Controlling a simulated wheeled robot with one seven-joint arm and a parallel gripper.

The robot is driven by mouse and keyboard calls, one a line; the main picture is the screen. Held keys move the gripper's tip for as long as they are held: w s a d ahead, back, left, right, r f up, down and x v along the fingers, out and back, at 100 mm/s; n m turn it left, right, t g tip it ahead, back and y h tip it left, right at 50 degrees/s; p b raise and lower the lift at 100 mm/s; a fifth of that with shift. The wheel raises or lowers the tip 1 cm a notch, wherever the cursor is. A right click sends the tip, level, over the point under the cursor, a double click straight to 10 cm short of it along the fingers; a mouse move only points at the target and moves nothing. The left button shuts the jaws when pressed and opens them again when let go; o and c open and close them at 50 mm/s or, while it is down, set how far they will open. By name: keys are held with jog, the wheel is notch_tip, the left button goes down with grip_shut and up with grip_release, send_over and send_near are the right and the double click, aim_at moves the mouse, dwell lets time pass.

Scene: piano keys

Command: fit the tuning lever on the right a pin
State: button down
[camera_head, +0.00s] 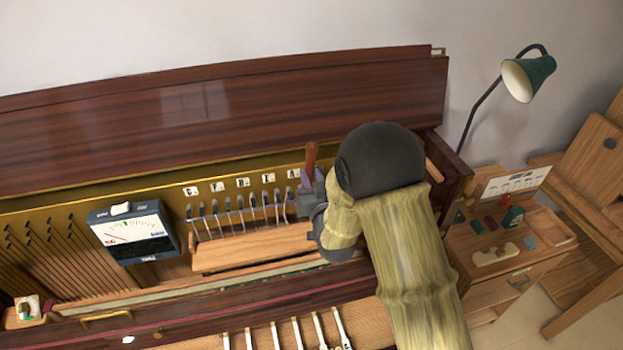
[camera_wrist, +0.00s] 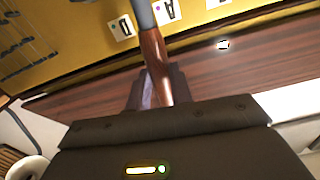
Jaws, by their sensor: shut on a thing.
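My gripper (camera_head: 311,188) is shut on the tuning lever's red-brown wooden handle (camera_head: 311,156), over the right end of the pin row. In the wrist view the handle (camera_wrist: 155,65) stands between the fingers (camera_wrist: 153,90), and a grey metal shaft (camera_wrist: 145,14) runs off the top edge. The lever's tip is out of view, so I cannot tell whether it touches a pin. Lettered labels (camera_head: 243,182) run along the gold plate above several dark tuning pins (camera_head: 240,205). The rightmost label (camera_head: 293,173) is just left of my gripper; pins near it are partly hidden.
A meter with a needle (camera_head: 133,232) stands left of the pins. A wooden rail (camera_head: 250,249) lies below them. The raised lid (camera_head: 230,105) is behind. A side table (camera_head: 540,262) with small items and a green lamp (camera_head: 528,76) are at right.

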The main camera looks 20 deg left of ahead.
jog(key=shift+a+r, duration=0.1)
jog(key=shift+w+a+b, duration=0.3)
jog(key=shift+b, duration=0.05)
jog(key=shift+x, duration=0.9)
jog(key=shift+d, duration=0.15)
jog(key=shift+c, duration=2.2)
grip_release()
jog(key=shift+b, duration=0.3)
